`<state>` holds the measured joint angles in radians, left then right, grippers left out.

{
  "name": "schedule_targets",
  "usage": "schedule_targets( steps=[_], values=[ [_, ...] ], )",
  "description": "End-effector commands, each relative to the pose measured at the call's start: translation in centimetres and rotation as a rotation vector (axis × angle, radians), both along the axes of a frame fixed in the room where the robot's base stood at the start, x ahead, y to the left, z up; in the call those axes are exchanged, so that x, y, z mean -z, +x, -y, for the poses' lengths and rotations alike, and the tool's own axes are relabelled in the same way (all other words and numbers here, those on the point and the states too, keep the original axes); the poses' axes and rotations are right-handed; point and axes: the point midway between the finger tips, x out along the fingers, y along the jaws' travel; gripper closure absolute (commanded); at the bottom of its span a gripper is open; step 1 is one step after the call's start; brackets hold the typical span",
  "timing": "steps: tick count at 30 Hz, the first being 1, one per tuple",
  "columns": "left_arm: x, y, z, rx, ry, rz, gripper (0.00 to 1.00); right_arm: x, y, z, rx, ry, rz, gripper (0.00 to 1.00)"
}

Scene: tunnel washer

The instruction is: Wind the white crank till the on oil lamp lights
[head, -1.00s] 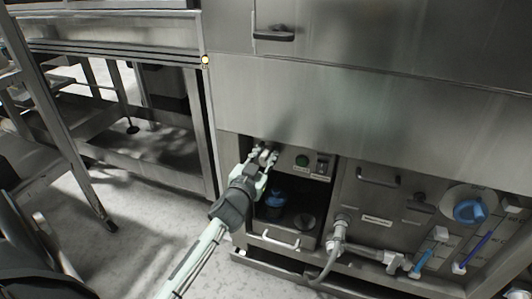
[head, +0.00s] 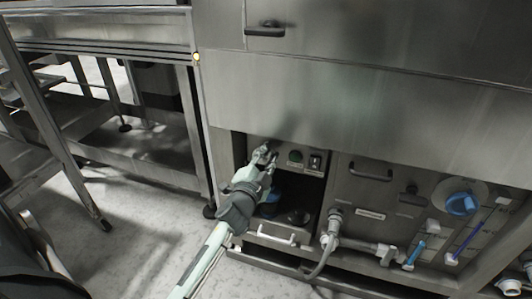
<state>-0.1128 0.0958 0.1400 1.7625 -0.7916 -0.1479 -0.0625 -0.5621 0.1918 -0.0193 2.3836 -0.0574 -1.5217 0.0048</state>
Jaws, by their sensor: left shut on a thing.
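My left gripper (head: 263,156) is at the upper left of the open recess in the lower machine front, its fingers shut on a small part that they mostly hide. I take it for the white crank, but its shape cannot be made out. A round green lamp (head: 295,156) sits on the small panel just right of the gripper and looks dark green. Whether it is the oil lamp cannot be read. A black switch (head: 315,161) is beside it. My right gripper is not in view.
A blue item (head: 270,207) stands in the recess below the gripper, partly hidden by my arm. A grey hose fitting (head: 334,222), a blue knob (head: 461,204) and several valves are to the right. A steel frame table (head: 140,160) stands left; the floor between is clear.

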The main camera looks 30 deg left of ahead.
Motion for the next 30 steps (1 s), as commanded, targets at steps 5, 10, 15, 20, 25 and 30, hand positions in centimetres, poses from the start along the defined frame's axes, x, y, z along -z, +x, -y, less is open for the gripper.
schedule_targets(
  steps=[5,10,15,20,25,30],
  values=[
    [0.3,0.0,0.1,-0.004,0.101,-0.024,1.0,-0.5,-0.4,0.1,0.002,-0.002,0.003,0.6],
    [0.5,0.1,0.2,-0.004,0.159,-0.039,1.0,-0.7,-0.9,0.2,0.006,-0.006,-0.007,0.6],
    [0.5,0.1,0.3,-0.004,0.189,-0.046,1.0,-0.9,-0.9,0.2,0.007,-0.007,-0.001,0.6],
    [0.6,0.1,0.2,-0.004,0.195,-0.047,1.0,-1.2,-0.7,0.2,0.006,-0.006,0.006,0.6],
    [0.5,0.1,0.2,-0.006,0.195,-0.047,1.0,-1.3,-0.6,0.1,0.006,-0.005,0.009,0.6],
    [0.5,0.1,0.2,-0.006,0.194,-0.047,0.68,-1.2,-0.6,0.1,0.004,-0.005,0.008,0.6]
  ],
)
